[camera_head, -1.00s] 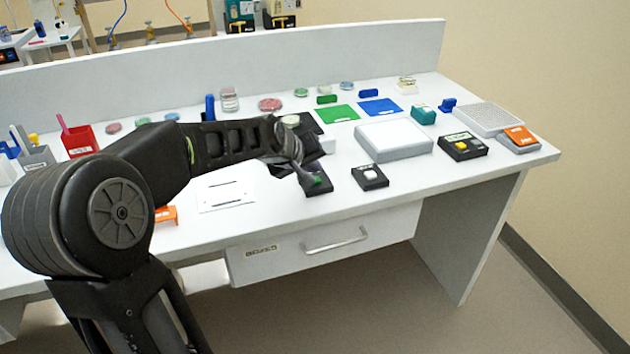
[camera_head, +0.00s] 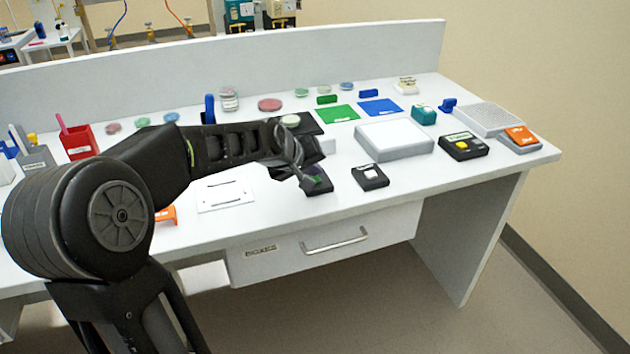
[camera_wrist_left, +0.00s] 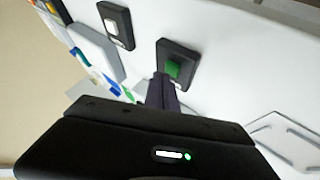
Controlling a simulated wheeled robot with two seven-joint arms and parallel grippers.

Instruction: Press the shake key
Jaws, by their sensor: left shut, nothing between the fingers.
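A black box (camera_head: 320,187) with a green key (camera_head: 317,178) sits near the front edge of the bench. The green key shows plainly in the left wrist view (camera_wrist_left: 173,68), on its black housing (camera_wrist_left: 190,55). A second black box (camera_head: 369,182) with a white key (camera_head: 371,174) stands to its right; it also shows in the wrist view (camera_wrist_left: 116,27). I cannot read which key is named shake. My left gripper (camera_head: 311,182) is shut and empty, its tips pointing down at the green key's box. In the wrist view the fingers (camera_wrist_left: 162,88) end beside the green key; contact cannot be told.
A white plate with slots (camera_head: 226,194) lies left. A drawer handle (camera_head: 335,240) juts out below the front edge.

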